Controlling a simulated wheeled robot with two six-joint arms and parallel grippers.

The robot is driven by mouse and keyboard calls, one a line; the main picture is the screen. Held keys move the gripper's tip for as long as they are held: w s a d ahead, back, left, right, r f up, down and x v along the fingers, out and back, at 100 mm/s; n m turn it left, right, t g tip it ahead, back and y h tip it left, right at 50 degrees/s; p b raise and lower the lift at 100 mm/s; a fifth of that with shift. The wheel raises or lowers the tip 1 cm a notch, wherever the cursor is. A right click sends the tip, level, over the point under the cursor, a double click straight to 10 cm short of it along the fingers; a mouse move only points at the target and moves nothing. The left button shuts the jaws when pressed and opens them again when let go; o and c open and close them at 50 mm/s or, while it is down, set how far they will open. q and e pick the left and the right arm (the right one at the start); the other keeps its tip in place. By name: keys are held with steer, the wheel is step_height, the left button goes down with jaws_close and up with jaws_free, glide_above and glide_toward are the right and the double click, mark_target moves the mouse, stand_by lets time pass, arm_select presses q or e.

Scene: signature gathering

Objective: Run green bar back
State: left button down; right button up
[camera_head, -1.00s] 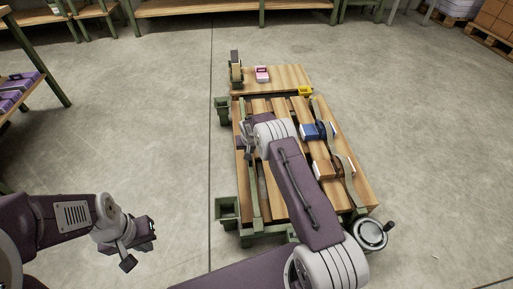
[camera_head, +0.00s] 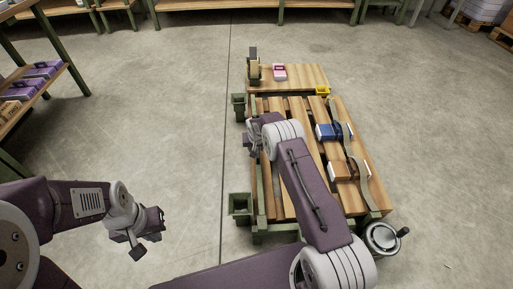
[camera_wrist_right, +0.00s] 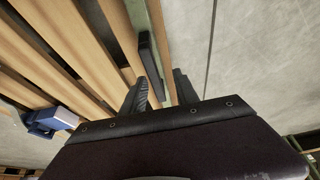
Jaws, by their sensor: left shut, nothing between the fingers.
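A green bar (camera_head: 261,205) runs along the left side of a slatted wooden bench (camera_head: 285,200). My right gripper (camera_head: 251,140) is over the bench's left edge, partly hidden by its own wrist. In the right wrist view its two dark fingers (camera_wrist_right: 162,92) stand apart. I cannot tell whether the fingers touch either. My left gripper (camera_head: 148,243) is shut and empty over bare floor, left of the bench.
A blue-and-white block (camera_head: 327,132) and a brown-and-white block (camera_head: 341,171) lie on the bench near curved straps. A handwheel (camera_head: 382,237) sticks out at the front right. A pink item (camera_head: 279,71) lies on the far board. A shelf (camera_head: 52,85) stands left. Floor between is clear.

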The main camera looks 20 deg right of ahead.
steer(key=p+v, duration=0.6)
steer(key=v, duration=0.3)
steer(key=shift+p, duration=0.3)
